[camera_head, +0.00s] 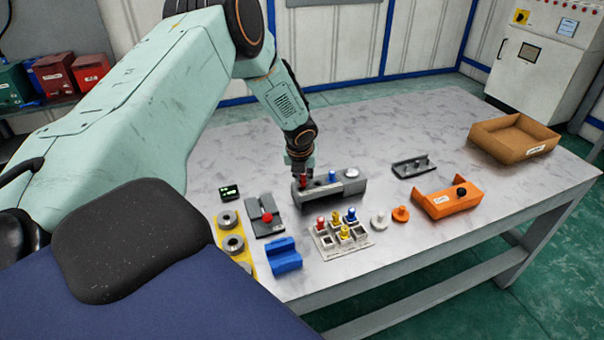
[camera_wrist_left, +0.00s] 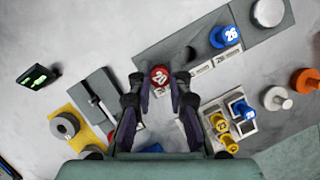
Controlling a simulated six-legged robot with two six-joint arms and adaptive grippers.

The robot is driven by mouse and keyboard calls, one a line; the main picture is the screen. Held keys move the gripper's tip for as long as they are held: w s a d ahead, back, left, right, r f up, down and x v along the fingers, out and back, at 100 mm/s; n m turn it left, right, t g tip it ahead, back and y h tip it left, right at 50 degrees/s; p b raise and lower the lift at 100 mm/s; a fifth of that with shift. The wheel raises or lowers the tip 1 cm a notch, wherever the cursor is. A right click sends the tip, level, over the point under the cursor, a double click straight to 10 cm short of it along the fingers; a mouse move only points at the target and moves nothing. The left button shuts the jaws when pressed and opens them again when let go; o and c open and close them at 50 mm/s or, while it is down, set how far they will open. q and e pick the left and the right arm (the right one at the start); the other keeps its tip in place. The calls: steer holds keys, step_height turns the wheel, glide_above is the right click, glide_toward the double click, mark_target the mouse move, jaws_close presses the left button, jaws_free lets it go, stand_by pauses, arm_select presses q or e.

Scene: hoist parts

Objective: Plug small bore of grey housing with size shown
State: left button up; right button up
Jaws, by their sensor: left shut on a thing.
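The grey housing (camera_head: 318,195) lies near the middle of the table, and its grey block also fills the top of the left wrist view (camera_wrist_left: 255,43). A blue plug (camera_wrist_left: 226,36) marked 26 stands in it, beside a large pale round cap (camera_head: 351,173). My left gripper (camera_head: 301,172) is over the housing's left end. It is shut on a red plug (camera_wrist_left: 160,76) with a white number that looks like 20. The fingers hide the plug's lower part, so I cannot tell how deep it sits. A small black display (camera_wrist_left: 38,76) shows green characters too small to read.
A white tray (camera_head: 328,254) with several red, yellow and blue plugs stands in front of the housing. Nearby are a grey fixture with a red knob (camera_head: 267,217), a blue block (camera_head: 285,258), a yellow rack (camera_head: 248,262), an orange bracket (camera_head: 436,206) and a brown bin (camera_head: 490,138).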

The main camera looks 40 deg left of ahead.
arm_select(q)
steer(key=shift+a+f, duration=0.1)
steer(key=shift+f, duration=0.15)
stand_by(0.6)
steer(key=shift+f, duration=0.6)
stand_by(0.9)
steer(key=shift+s+f, duration=0.1)
steer(key=shift+f, duration=0.2)
stand_by(2.6)
steer(key=o, duration=0.9)
steer(key=shift+r, duration=0.1)
steer(key=shift+r+p, duration=3.2)
steer(key=shift+r, duration=0.35)
steer(key=shift+f, duration=0.15)
